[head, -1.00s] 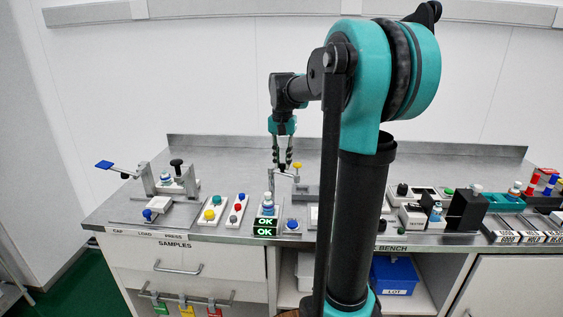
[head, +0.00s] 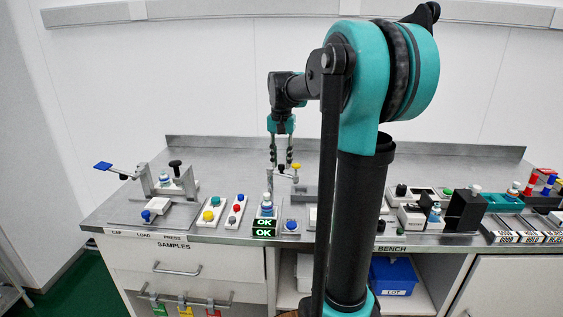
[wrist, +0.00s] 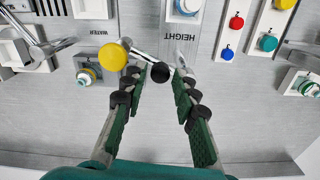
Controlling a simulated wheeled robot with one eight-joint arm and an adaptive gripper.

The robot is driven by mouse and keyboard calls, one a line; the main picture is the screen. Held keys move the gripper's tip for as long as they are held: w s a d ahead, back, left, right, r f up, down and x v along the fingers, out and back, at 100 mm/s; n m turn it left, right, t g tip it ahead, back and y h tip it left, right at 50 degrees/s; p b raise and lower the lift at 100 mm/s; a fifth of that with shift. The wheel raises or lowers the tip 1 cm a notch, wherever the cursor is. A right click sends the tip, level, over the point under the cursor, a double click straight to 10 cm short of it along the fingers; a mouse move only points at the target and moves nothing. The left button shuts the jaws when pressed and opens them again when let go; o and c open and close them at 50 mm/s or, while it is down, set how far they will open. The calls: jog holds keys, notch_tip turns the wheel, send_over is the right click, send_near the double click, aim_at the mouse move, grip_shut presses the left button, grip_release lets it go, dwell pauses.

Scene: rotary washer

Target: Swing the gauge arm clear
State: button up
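The gauge arm (wrist: 145,57) is a thin metal bar with a yellow ball (wrist: 112,57) at one end and a black knob (wrist: 160,72) at the other. It stands at the HEIGHT station, and its yellow ball (head: 296,166) shows in the head view. In the head view my gripper (head: 281,165) is above the bench behind the lit OK displays (head: 264,228).
Button panels (head: 211,211) and a press fixture (head: 162,190) lie to the left. A WATER fixture (wrist: 88,72) is left of my gripper in the wrist view. The bench behind is bare.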

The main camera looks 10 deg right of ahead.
aim_at(282, 165)
notch_tip(282, 165, up, 12)
jog(key=shift+f, duration=0.25)
jog(key=shift+s, duration=0.1)
